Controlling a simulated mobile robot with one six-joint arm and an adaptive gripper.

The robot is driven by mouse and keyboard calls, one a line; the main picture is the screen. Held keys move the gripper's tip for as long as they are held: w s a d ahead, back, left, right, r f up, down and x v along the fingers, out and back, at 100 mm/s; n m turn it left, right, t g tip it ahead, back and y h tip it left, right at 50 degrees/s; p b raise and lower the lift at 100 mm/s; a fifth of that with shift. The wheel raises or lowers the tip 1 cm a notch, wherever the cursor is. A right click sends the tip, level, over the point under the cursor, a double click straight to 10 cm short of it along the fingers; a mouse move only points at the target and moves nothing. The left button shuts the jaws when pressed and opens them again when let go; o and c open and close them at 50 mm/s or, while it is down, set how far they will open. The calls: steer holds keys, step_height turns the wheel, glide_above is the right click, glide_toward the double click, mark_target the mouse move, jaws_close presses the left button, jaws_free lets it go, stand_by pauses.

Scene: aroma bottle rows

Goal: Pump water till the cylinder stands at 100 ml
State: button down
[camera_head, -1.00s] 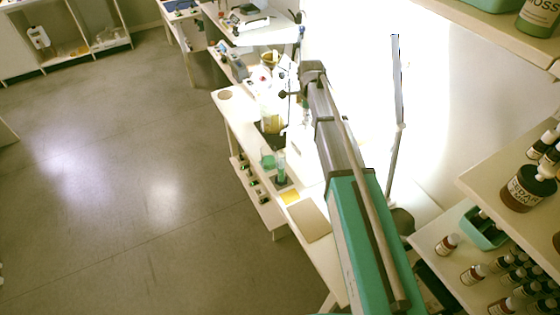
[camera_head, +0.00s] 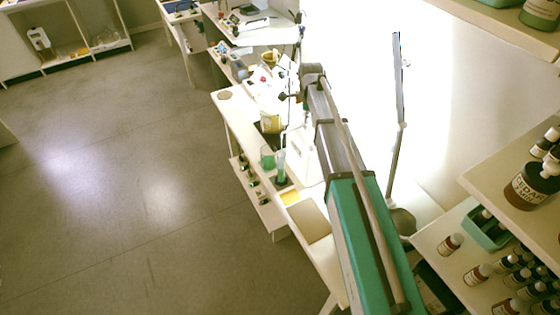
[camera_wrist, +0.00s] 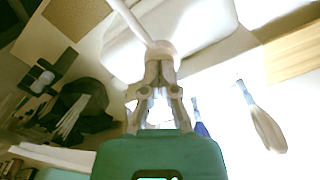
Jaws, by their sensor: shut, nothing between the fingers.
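My gripper (camera_wrist: 160,62) is shut and empty in the wrist view. Its fingertips are at a pale round pump head (camera_wrist: 162,47), touching or just above it; I cannot tell which. A pale spout (camera_wrist: 135,20) runs from the head to the upper left, over a white container (camera_wrist: 205,22). In the head view a slim cylinder (camera_head: 281,167) with blue-green colour stands upright on the bench, beside a green beaker (camera_head: 267,156). The cylinder's marks and water level are too small to read. My arm hides part of the bench to the right of it.
A yellow-labelled container (camera_head: 270,123) stands behind the beaker. A yellow pad (camera_head: 290,198) and a tan board (camera_head: 309,221) lie nearer on the bench. Shelves with several brown bottles (camera_head: 450,244) are at the right. The floor (camera_head: 120,200) at the left is clear.

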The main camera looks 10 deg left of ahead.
stand_by(0.3)
steer(key=shift+r+p, duration=1.9)
steer(key=shift+p, duration=0.1)
step_height(320, 180, up, 6)
steer(key=p, duration=0.6)
stand_by(0.4)
